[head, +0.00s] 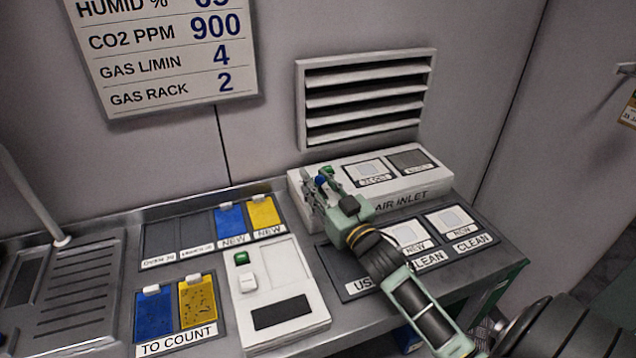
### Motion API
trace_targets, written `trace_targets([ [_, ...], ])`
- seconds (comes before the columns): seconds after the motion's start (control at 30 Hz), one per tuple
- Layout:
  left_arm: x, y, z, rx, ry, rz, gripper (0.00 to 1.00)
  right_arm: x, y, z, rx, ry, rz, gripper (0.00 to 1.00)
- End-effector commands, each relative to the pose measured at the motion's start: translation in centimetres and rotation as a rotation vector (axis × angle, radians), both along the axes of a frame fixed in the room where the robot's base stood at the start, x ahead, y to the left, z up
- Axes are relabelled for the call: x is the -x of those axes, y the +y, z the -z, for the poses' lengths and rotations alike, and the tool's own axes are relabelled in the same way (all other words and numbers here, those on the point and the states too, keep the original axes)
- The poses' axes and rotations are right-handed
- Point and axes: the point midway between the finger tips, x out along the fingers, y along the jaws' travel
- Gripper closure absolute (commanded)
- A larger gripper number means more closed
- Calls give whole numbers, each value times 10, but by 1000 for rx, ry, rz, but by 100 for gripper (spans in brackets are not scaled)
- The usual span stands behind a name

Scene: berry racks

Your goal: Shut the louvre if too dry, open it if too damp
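The louvre (365,97) is a pale framed vent on the back wall. Its slats are tilted with dark gaps between them, so it looks open. Below it stands a white box (408,194) labelled AIR INLET. My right gripper (318,180) is over the left end of this box, and small green and blue parts show at its fingers. I cannot tell whether the fingers touch or hold anything. A wall board (165,52) has a HUMID % line, cut off at the top edge; its number is only partly visible. My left gripper is not in view.
A white device (278,290) with a green button and dark panel stands on the bench. Blue and yellow cards lie in trays left of it, above a TO COUNT label (178,340). Pale cards (447,221) lie right of my arm. A ribbed drain area (75,290) is at far left.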

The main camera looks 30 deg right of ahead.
Motion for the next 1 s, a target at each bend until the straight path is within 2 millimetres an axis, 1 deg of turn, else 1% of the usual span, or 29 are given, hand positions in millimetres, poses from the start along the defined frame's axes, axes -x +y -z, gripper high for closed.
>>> trace_targets([
  [0.17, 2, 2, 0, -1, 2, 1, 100, 0, -1, 0, 0, 1, 1, 71],
  [0.27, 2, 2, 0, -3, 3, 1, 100, 0, -1, -5, 0, 0, 1, 71],
  [0.37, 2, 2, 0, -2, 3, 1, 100, 0, -1, -20, 3, -3, 0, 71],
  [0.6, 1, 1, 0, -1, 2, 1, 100, 0, 0, -67, 2, -4, 0, 71],
  [0.7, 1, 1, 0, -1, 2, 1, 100, 0, 0, -83, 2, -3, -1, 71],
  [0.83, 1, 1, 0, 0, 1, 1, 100, 0, 0, -95, 1, 0, 1, 71],
  [1.0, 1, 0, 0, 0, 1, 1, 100, 0, 0, -100, 0, 2, 0, 71],
])
